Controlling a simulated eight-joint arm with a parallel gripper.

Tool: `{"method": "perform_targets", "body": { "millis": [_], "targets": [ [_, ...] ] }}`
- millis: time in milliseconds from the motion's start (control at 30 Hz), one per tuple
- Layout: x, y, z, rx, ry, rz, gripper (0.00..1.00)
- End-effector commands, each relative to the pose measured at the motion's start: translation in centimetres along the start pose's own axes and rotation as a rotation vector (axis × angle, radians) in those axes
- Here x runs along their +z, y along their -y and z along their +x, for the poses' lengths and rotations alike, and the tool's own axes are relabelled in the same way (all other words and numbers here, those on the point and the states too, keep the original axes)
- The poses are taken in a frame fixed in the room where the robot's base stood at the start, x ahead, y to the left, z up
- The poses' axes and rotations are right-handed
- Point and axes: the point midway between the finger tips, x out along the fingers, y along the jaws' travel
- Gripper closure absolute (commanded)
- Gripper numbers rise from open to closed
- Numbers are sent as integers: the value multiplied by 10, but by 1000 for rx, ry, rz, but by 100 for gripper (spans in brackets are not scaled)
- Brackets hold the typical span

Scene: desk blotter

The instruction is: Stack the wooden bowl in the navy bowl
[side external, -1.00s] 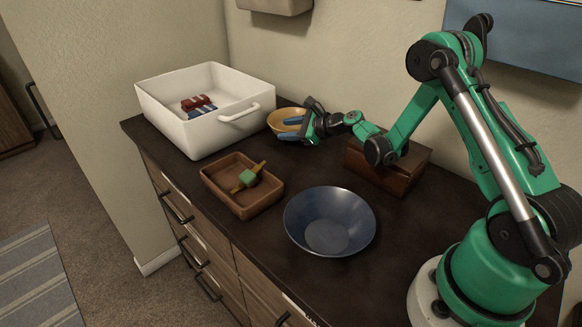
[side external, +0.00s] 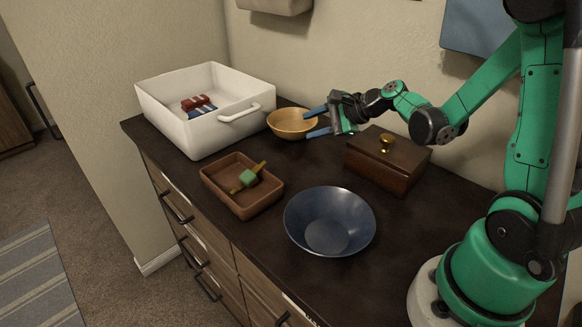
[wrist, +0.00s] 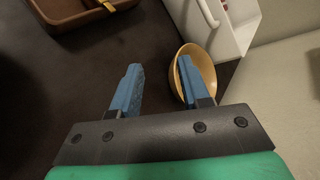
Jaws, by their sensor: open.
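The wooden bowl (side external: 290,124) is light tan and stands upright and empty on the dark dresser top, beside the white bin. The navy bowl (side external: 330,222) is wide, empty and upright near the front middle of the top. My gripper (side external: 317,122) is open, with blue fingers, at the right side of the wooden bowl. In the wrist view, my gripper (wrist: 158,80) has its right finger overlapping the wooden bowl (wrist: 207,66) and its left finger over bare dark top. I cannot tell whether a finger touches the bowl. The navy bowl does not clearly show in the wrist view.
A white bin (side external: 200,135) holding red and blue items stands at the back left. A brown tray (side external: 225,199) with a green-and-yellow object lies in front of it. A wooden box (side external: 385,165) with a brass knob stands to the right, near the wall.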

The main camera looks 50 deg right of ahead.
Motion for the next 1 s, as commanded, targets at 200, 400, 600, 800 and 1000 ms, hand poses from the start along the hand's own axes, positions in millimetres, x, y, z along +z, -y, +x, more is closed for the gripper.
{"method": "perform_targets", "body": {
  "millis": [200,400,600,800,1000],
  "targets": [
    [66,-24,-23,228,-49,-725,59],
    [98,-53,-56,395,-46,-1380,59],
    [106,-69,-77,490,-33,-1794,59],
    [107,-72,-82,515,-31,-1904,50],
    [107,-72,-82,514,-32,-1901,50]
  ]
}}
